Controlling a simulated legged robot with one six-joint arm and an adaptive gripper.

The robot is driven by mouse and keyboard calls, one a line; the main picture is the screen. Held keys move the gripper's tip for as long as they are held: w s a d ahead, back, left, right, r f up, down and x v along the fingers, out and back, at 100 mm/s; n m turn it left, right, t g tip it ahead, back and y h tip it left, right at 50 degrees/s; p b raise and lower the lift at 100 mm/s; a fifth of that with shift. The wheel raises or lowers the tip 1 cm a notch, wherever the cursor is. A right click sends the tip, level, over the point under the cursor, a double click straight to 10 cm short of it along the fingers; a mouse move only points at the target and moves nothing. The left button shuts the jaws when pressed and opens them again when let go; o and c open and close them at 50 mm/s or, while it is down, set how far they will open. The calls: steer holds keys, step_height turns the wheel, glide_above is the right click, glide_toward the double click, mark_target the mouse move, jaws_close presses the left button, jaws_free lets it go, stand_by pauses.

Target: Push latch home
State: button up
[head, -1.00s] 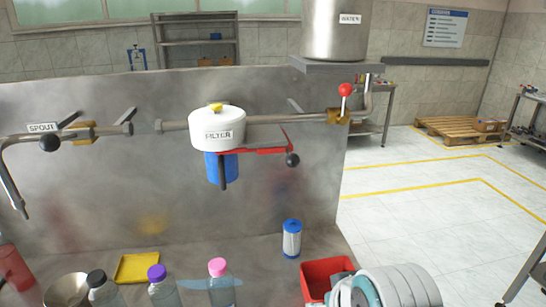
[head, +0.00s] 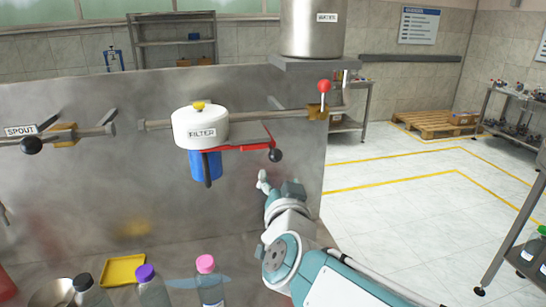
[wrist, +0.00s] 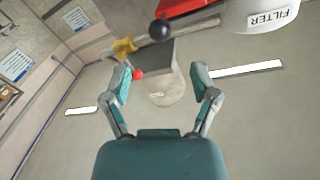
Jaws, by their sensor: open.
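The white filter housing (head: 200,128) is mounted on the pipe in front of the metal panel, with a blue canister (head: 205,165) under it. A red latch (head: 235,148) runs right from the housing and ends in a black knob (head: 275,155). In the wrist view the knob (wrist: 160,30) and part of the red latch (wrist: 188,8) show at the top, beside the housing (wrist: 262,14). My gripper (head: 278,186) is below the knob, apart from it. In the wrist view my gripper (wrist: 163,80) has its fingers spread with nothing held between them.
A red-topped valve (head: 323,88) sits on the pipe to the right, under the water tank (head: 311,30). The spout valve (head: 31,145) is at left. Several bottles, one pink-capped (head: 205,265), and a yellow tray (head: 123,270) stand below. The panel beside my gripper is clear.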

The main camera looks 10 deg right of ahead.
mark_target(276, 160)
steer(key=w, duration=0.3)
steer(key=w+d, duration=0.1)
steer(key=w, duration=0.6)
steer(key=shift+w+d, duration=0.1)
steer(key=shift+d, duration=0.2)
jaws_close()
